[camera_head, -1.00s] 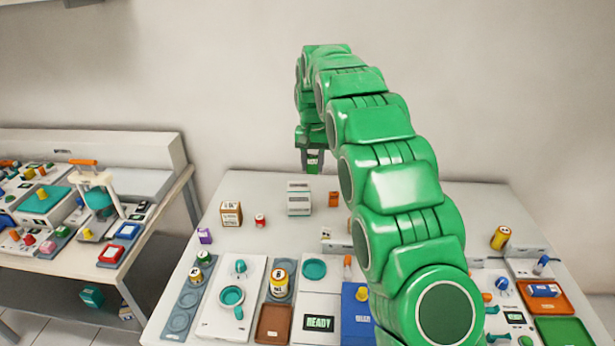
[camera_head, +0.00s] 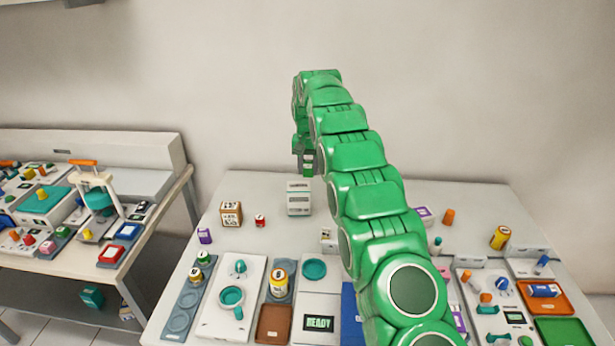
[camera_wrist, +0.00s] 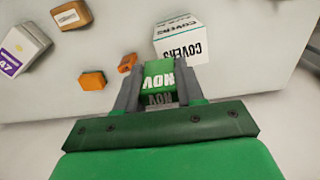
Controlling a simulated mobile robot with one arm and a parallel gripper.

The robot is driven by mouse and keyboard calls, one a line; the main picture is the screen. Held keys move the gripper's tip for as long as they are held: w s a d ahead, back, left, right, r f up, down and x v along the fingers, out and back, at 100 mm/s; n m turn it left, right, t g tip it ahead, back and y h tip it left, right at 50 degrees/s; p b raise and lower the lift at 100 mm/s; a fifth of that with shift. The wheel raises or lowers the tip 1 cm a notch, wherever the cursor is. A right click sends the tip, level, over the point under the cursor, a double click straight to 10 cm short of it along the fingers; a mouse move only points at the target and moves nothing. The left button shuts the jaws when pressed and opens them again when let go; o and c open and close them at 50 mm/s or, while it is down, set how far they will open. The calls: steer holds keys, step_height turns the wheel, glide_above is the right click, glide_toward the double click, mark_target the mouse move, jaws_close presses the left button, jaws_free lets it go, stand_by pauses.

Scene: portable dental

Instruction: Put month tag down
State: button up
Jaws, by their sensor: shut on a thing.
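My gripper (camera_wrist: 157,88) is shut on the month tag (camera_wrist: 158,75), a small green block with white "NOV" lettering, seen in the wrist view. In the head view my gripper (camera_head: 308,168) hangs above the back part of the table, just above and right of the white box. The tag shows there only as a small green patch between the fingers. The white covers box (camera_wrist: 180,38), printed "COVERS", lies beyond the tag in the wrist view. It also stands on the table in the head view (camera_head: 298,199).
The wrist view shows orange pieces (camera_wrist: 92,79), a brown box (camera_wrist: 72,15) and a white box with a purple label (camera_wrist: 22,50) on the table. A cardboard box (camera_head: 231,213) and a red can (camera_head: 260,221) stand left. Devices and trays fill the table's front.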

steer(key=shift+w+a+f, duration=0.1)
steer(key=shift+w+f, duration=0.3)
steer(key=shift+f, duration=0.05)
steer(key=shift+f, duration=0.15)
steer(key=shift+w+f, duration=0.15)
steer(key=shift+f, duration=1.55)
steer(key=o, duration=1)
steer(key=shift+f, duration=0.1)
